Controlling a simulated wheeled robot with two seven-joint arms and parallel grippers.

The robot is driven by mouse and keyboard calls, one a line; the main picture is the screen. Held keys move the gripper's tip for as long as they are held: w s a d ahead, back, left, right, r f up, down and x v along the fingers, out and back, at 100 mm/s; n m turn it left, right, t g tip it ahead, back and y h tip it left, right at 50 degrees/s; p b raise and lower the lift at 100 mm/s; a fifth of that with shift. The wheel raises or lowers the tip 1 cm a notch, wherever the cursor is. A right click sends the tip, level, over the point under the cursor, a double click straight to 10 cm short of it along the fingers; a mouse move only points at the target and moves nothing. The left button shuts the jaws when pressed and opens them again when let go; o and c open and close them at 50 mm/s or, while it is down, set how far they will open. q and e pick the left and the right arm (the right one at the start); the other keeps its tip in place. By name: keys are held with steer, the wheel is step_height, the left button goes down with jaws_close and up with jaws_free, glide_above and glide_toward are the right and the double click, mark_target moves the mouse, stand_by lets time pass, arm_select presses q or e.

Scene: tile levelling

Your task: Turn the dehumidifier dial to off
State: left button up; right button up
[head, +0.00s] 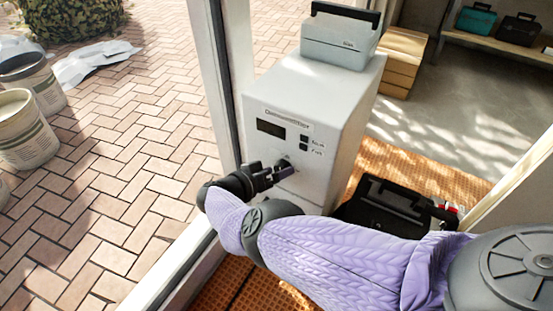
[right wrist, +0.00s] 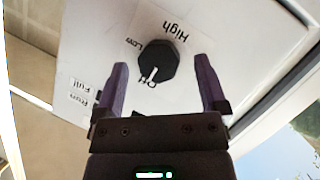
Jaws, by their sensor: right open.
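The white dehumidifier (head: 310,120) stands in the doorway, its front panel with a dark display facing me. Its black dial (right wrist: 157,62) shows in the right wrist view, with High, Low and what looks like Off lettered around it. The dial's white pointer mark is on the side of the partly readable Off lettering. My right gripper (head: 281,170) is at the dial in the head view and partly hides it. In the right wrist view its purple fingers (right wrist: 160,64) are open, one on each side of the dial, with gaps visible. My left gripper is not in view.
A grey-white box (head: 338,42) sits on top of the dehumidifier. A black open case (head: 385,210) lies on the orange floor to its right. The door frame (head: 212,80) is close on the left. Buckets (head: 25,130) stand outside on the brick paving.

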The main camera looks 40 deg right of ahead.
steer(key=w+v, duration=0.1)
steer(key=v, duration=0.8)
steer(key=shift+s+p, duration=0.4)
steer(key=shift+s, duration=0.05)
steer(key=shift+a+r, duration=0.15)
